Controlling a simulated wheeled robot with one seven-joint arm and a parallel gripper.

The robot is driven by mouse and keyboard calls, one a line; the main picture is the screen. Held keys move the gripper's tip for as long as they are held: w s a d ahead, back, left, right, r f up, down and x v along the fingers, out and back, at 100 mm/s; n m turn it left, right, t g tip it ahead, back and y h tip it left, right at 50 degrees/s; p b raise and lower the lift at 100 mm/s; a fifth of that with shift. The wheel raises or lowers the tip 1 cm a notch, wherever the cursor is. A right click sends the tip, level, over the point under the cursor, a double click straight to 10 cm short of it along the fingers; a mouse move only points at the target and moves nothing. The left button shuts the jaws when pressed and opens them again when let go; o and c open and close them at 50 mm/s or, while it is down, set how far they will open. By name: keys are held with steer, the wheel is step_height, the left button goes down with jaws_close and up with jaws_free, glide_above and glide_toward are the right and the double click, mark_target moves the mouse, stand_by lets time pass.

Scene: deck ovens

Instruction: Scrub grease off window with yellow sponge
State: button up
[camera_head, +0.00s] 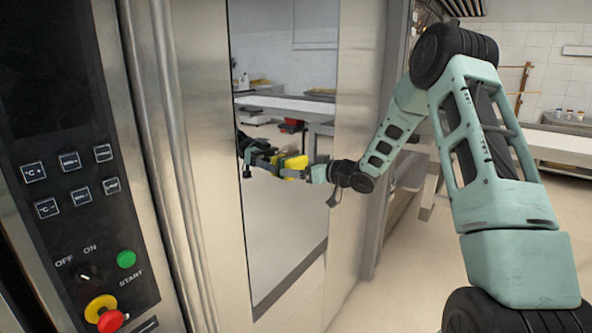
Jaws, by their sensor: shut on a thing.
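The window (285,235) is a tall, mirror-like pane in the steel oven door and reflects the room. My gripper (292,166) reaches in from the right, low on the arm, and is shut on the yellow sponge (295,167). The sponge is in front of the pane, near its right part; I cannot tell whether it touches the glass. A dark arm shape to its left looks like a reflection of my gripper. I cannot make out grease on the window.
The oven control panel (75,190) with buttons and a red-yellow knob (105,313) stands at the left, beside a steel upright (165,150). A white counter (565,147) with small jars stands at the back right. The floor between is clear.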

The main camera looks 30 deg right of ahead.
steer(key=w+d+p, duration=0.2)
steer(key=d, duration=0.5)
steer(key=shift+w, duration=0.35)
stand_by(0.4)
